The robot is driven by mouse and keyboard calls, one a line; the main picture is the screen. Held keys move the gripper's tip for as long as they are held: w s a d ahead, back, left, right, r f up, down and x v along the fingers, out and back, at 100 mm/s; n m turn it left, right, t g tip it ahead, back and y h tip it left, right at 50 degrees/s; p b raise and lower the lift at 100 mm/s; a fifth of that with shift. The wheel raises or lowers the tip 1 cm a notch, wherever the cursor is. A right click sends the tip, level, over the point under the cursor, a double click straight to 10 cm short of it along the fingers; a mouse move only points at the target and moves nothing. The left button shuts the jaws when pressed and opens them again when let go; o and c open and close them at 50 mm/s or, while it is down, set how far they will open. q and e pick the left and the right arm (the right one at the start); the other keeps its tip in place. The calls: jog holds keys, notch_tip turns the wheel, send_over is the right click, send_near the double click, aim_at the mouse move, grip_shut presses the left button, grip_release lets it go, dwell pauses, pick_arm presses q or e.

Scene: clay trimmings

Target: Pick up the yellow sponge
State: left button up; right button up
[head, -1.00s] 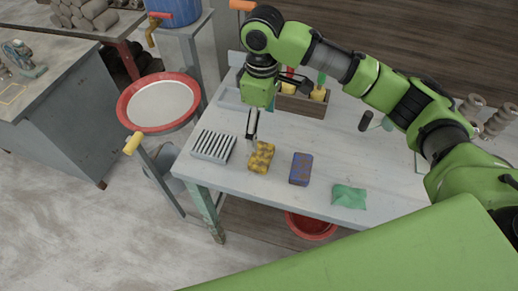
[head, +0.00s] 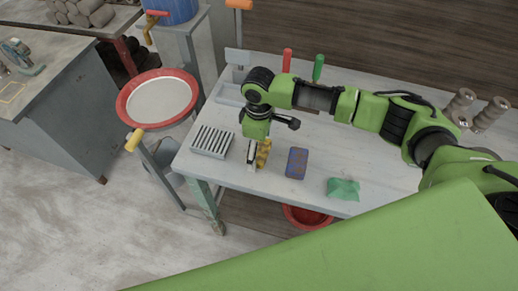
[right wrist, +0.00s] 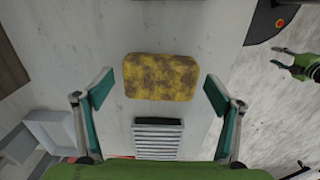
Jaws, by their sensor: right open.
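The yellow sponge (head: 264,150), blotched with brown, lies on the pale table (head: 320,140), partly hidden behind my right gripper (head: 254,163) in the head view. In the right wrist view the whole sponge (right wrist: 161,77) shows, lying flat, a little beyond the fingertips and centred between them. My right gripper (right wrist: 157,86) is open and empty, with one finger on each side of the sponge and clear gaps to both.
A ribbed grey rack (head: 211,141) stands left of the sponge, close by. A blue-and-brown sponge (head: 297,163) and a green cloth (head: 343,189) lie to the right. The table's front edge is near. A red-rimmed basin (head: 157,98) stands off to the left.

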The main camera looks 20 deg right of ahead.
jog(key=shift+f, duration=0.2)
jog(key=c, duration=1)
jog(key=shift+r, duration=0.2)
jog(key=shift+r+b, duration=0.2)
jog(key=shift+b, duration=0.1)
notch_tip(320, 180, up, 2)
jog(key=shift+r+b, duration=0.1)
jog(key=shift+b, duration=0.55)
jog(key=s+a+r, duration=0.2)
jog(key=r, duration=0.1)
jog(key=s+a+r+b, duration=0.1)
jog(key=r, duration=0.1)
jog(key=shift+s+r, duration=0.25)
jog(key=s+a+r, duration=0.1)
jog(key=s+a, duration=0.1)
jog(key=s+a+r+b, duration=0.1)
jog(key=s+r, duration=0.1)
jog(key=s, duration=0.1)
jog(key=s+a+r, duration=0.1)
jog(key=s+a, duration=0.1)
jog(key=shift+s+a+r, duration=0.25)
jog(key=shift+a+r, duration=0.1)
jog(key=shift+o, duration=0.3)
